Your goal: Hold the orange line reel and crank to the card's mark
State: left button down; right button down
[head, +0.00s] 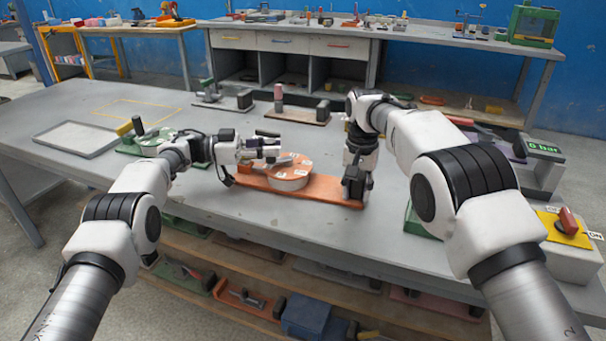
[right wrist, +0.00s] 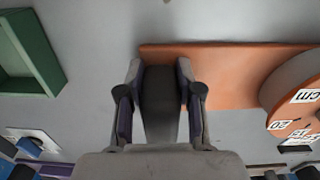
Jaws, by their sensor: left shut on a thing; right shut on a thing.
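The orange line reel (head: 290,173) stands on a long orange base board (head: 325,190) in the middle of the table. White labels with print sit on its drum; one reads "cm" in the right wrist view (right wrist: 306,95). My left gripper (head: 268,154) is shut at the top of the reel, on what appears to be the crank; its grip is mostly hidden. My right gripper (head: 354,194) points down at the board's right end. In the right wrist view its fingers are shut on a dark block (right wrist: 160,105) at that end. I cannot make out the card.
A green-based device (head: 152,140) and a grey tray (head: 78,138) lie to the left. Board-mounted devices (head: 296,112) stand behind the reel. A "0 bar" display (head: 545,147) and a yellow-topped switch box (head: 566,228) are at the right. The table's front left is clear.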

pick_arm(q)
jog(key=c, duration=0.9)
grip_release()
jog(key=shift+c, duration=0.2)
pick_arm(e)
jog(key=shift+f, duration=0.1)
pick_arm(q)
notch_tip(320, 180, up, 10)
jog(key=shift+r, duration=0.1)
